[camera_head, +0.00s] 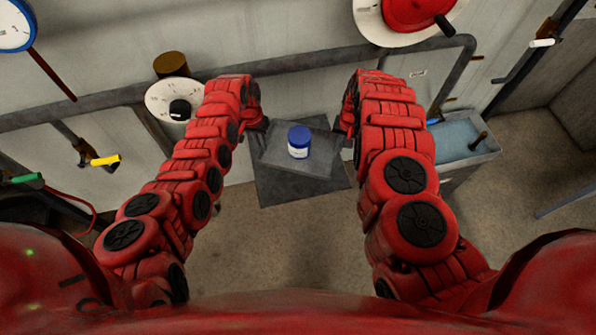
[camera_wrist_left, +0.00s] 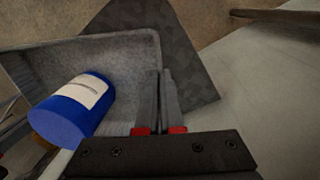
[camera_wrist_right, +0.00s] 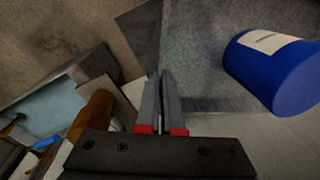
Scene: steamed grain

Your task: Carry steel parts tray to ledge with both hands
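The grey steel tray (camera_head: 322,163) is between my two arms near the wall, with a blue jar (camera_head: 299,142) with a white label upright on it. My left gripper (camera_wrist_left: 160,98) has its fingers close together on the tray's side wall (camera_wrist_left: 157,45). My right gripper (camera_wrist_right: 161,98) has its fingers close together on the tray's opposite edge, with the jar (camera_wrist_right: 275,68) beside it. In the head view the fingertips are mostly hidden by my arms. A dark flat surface (camera_head: 275,190) shows under the tray; I cannot tell if it is the ledge or whether they touch.
A pipe (camera_head: 310,60) runs along the wall behind. A white dial (camera_head: 165,100) and a red wheel (camera_head: 415,10) are on the wall. A basin with a blue surface (camera_head: 455,140) stands right of my right arm. The floor (camera_head: 300,245) in front is clear.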

